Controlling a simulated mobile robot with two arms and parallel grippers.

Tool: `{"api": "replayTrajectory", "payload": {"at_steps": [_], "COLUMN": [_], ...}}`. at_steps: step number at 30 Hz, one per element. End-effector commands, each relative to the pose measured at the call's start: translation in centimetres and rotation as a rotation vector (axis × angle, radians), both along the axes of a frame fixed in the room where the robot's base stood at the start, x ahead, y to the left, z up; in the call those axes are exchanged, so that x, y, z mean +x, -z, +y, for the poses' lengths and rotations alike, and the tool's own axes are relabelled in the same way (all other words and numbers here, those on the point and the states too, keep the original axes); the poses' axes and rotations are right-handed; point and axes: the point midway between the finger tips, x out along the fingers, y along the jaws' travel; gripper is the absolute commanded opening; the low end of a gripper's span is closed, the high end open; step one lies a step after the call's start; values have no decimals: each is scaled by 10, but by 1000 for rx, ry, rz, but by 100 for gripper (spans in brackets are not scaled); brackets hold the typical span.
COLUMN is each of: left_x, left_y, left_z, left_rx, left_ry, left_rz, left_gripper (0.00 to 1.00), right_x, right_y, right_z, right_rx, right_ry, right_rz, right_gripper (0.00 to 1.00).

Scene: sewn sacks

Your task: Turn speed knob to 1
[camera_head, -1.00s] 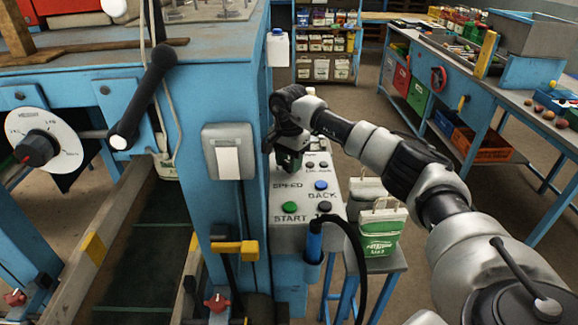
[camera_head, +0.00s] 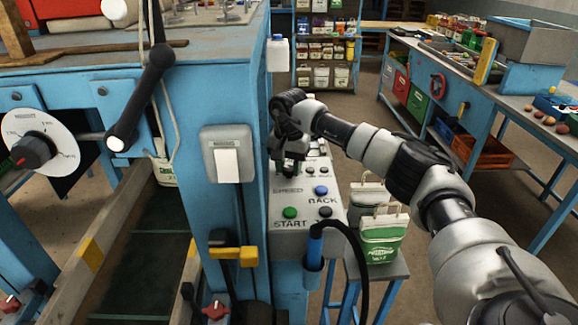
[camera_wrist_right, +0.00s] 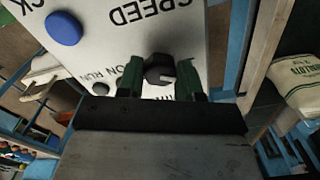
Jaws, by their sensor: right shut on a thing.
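The speed knob (camera_wrist_right: 159,71) is a small dark knob on the white control panel (camera_wrist_right: 105,40), near the printed word SPEED. My right gripper (camera_wrist_right: 160,78) has its green-tipped fingers on both sides of the knob and is shut on it. In the head view the right gripper (camera_head: 290,168) reaches down onto the panel (camera_head: 282,243) above the SPEED label and hides the knob. The number the knob points to cannot be read. My left gripper is not in view.
A green START button (camera_head: 290,212) and a blue BACK button (camera_head: 321,190) sit near the gripper on the panel. A black cable (camera_head: 357,255) loops in front. Sacks (camera_head: 382,235) stand on a stool at the right. A blue machine post (camera_head: 235,100) stands close at left.

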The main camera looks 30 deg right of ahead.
Motion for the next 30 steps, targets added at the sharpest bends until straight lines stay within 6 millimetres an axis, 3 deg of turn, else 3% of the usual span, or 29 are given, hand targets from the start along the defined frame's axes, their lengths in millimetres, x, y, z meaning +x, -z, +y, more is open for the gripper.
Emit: {"api": "replayTrajectory", "payload": {"at_steps": [3,4,8,20,30], "left_x": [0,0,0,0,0], "left_y": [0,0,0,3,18], "left_z": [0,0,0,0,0], "left_rx": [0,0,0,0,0], "left_ry": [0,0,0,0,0], "left_rz": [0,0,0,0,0], "left_gripper": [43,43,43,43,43], "right_x": [1,1,1,1,1], "right_y": [-2,-2,-2,-9,-75], "right_z": [0,0,0,0,0], "right_rx": [1,1,1,1,0], "right_ry": [0,0,1,1,1], "right_rz": [-6,-6,-4,-4,-7], "right_gripper": [12,40,60,61,61]}}
